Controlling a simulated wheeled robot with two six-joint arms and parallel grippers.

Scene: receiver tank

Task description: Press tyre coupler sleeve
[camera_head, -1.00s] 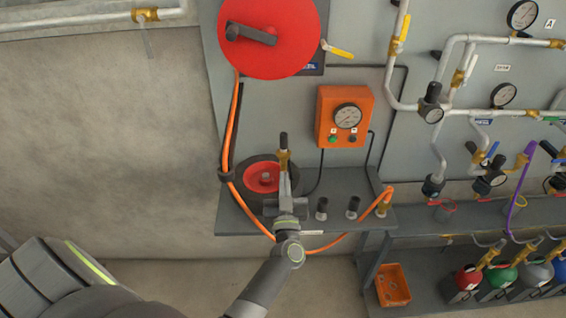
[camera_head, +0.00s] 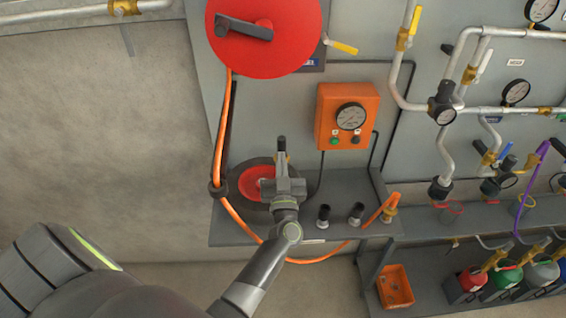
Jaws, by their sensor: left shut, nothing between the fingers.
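A black tyre with a red rim (camera_head: 252,183) lies on the grey shelf below the red hose reel. A coupler with a black upper part (camera_head: 282,144) and a bit of brass stands upright at the tyre's right side. My left gripper (camera_head: 283,168) is shut and empty, in front of the coupler and over the right part of the tyre. It hides the coupler's lower part. I cannot tell whether the fingers touch the sleeve. My right gripper is not in view.
An orange gauge box (camera_head: 345,105) hangs on the panel above the shelf (camera_head: 235,228). Two black fittings (camera_head: 323,213) stand right of my gripper. An orange hose (camera_head: 221,140) runs down past the tyre's left side. Pipes and gauges fill the right.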

